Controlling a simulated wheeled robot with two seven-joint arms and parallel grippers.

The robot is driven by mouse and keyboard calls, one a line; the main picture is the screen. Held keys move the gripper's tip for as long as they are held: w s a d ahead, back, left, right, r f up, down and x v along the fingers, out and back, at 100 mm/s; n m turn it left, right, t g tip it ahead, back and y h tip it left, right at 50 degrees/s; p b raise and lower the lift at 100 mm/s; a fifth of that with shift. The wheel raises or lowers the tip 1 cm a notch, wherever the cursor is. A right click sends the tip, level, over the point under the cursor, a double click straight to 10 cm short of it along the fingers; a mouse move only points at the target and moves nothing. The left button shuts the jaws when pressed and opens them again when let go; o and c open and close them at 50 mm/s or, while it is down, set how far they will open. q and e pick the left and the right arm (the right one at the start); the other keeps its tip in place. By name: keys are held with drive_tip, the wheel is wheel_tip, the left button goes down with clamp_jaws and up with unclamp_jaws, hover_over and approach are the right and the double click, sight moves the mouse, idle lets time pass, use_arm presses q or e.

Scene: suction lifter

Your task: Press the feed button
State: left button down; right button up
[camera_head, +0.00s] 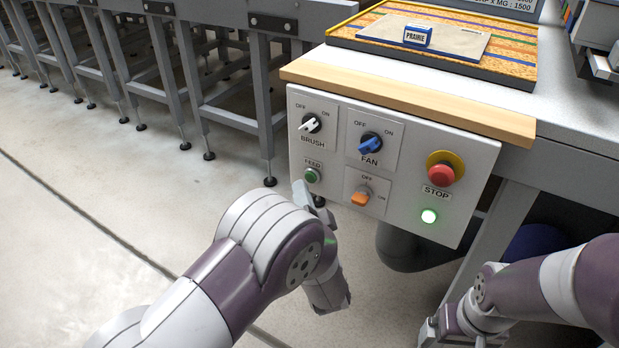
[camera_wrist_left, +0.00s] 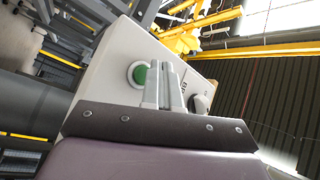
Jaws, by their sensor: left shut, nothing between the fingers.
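The green feed button (camera_head: 311,175) sits at the lower left of the light grey control panel (camera_head: 400,209), under a FEED label. It also shows in the left wrist view (camera_wrist_left: 138,75) as a green disc in a pale ring. My left gripper (camera_head: 301,190) is shut and empty, with its tips just below and left of the button in the head view. In the left wrist view the closed fingers (camera_wrist_left: 164,84) stand beside the button and cover its right edge. I cannot tell whether they touch it. My right gripper (camera_head: 432,330) is low at the right, its fingers unclear.
A wooden edge (camera_head: 410,100) juts above. Floor left of the panel is open.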

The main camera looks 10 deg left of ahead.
use_arm(q)
drive_tip(key=shift+w, duration=0.1)
drive_tip(key=shift+w+d, duration=0.15)
drive_tip(key=shift+w, duration=0.1)
